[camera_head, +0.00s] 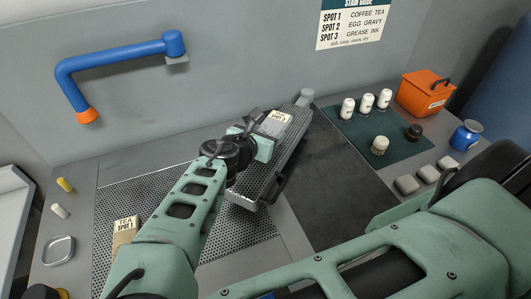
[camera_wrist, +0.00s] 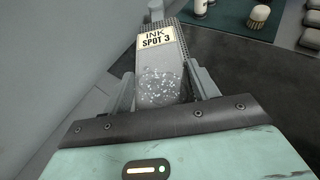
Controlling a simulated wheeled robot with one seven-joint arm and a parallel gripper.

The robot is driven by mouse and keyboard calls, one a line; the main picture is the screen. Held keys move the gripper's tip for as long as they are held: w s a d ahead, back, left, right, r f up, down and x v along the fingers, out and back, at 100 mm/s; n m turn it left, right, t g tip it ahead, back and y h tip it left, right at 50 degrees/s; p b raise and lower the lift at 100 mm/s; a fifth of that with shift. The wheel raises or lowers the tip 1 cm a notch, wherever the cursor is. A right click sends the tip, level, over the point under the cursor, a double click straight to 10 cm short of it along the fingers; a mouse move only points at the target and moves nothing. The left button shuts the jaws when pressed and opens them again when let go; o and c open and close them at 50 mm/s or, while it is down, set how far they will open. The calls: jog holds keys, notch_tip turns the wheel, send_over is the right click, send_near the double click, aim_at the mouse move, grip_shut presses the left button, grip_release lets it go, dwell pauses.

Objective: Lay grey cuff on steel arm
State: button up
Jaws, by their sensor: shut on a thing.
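The grey cuff (camera_wrist: 160,87) has a tag reading "INK SPOT 3" at its far end and a patch of pale, glistening specks. My gripper (camera_wrist: 162,85) is shut on it, one finger on each side. In the head view the cuff (camera_head: 271,126) is over the far half of the steel arm (camera_head: 262,180), a long narrow perforated board running away to the right. The cuff lies roughly along the steel arm. I cannot tell whether its underside touches the metal. My gripper (camera_head: 265,133) and wrist hide part of both.
A tan piece tagged "TEA SPOT 1" (camera_head: 125,236) lies on the perforated board (camera_head: 150,195) at left. A blue pipe (camera_head: 120,53) juts from the wall. White bottles (camera_head: 366,103) and a brush (camera_head: 380,146) stand on a green mat at right. The dark panel (camera_head: 340,180) is bare.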

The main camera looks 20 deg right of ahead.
jog(key=shift+f+b, duration=2.05)
jog(key=shift+f, duration=0.35)
jog(key=shift+r, duration=0.1)
jog(key=o, duration=1)
jog(key=shift+c, duration=0.2)
